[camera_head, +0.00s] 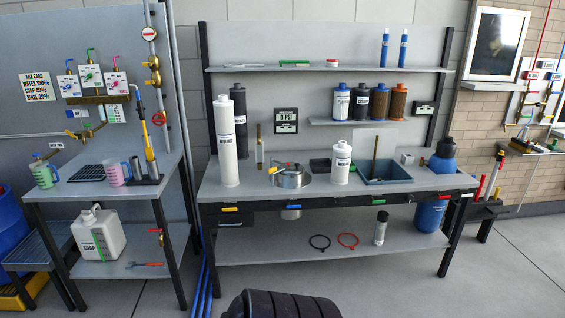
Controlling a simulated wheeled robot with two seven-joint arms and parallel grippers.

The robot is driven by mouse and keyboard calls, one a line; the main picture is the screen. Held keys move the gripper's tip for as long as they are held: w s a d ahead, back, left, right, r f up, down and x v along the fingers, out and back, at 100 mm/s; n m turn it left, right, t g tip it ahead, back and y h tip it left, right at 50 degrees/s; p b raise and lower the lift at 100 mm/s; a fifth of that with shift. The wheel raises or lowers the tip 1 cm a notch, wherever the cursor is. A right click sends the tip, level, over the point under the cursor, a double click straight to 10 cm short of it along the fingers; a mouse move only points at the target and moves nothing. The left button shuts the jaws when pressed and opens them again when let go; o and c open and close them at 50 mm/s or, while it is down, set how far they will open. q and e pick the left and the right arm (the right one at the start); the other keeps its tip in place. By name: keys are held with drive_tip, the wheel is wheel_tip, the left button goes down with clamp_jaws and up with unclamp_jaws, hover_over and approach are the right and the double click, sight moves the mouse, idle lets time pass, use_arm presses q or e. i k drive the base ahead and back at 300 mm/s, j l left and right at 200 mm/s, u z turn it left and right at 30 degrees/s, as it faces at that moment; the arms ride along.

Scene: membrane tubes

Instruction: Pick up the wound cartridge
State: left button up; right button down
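No label that I can read names the wound cartridge, so I cannot tell for sure which thing it is. Neither of my grippers is in view.
The middle bench (260,192) also holds a steel pot (291,177), a white bottle (341,163) and a blue-grey tray (384,184). A side bench (110,188) with cups stands left. Grey floor is open at right. A dark ribbed shape fills the bottom centre.

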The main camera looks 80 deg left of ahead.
sight(341, 151)
drive_tip(key=u, duration=2.35)
drive_tip(key=i+l+u, duration=0.1)
drive_tip(key=i, duration=0.25)
drive_tip(key=i+l, duration=0.1)
drive_tip(key=i, duration=0.3)
drive_tip(key=u, duration=0.05)
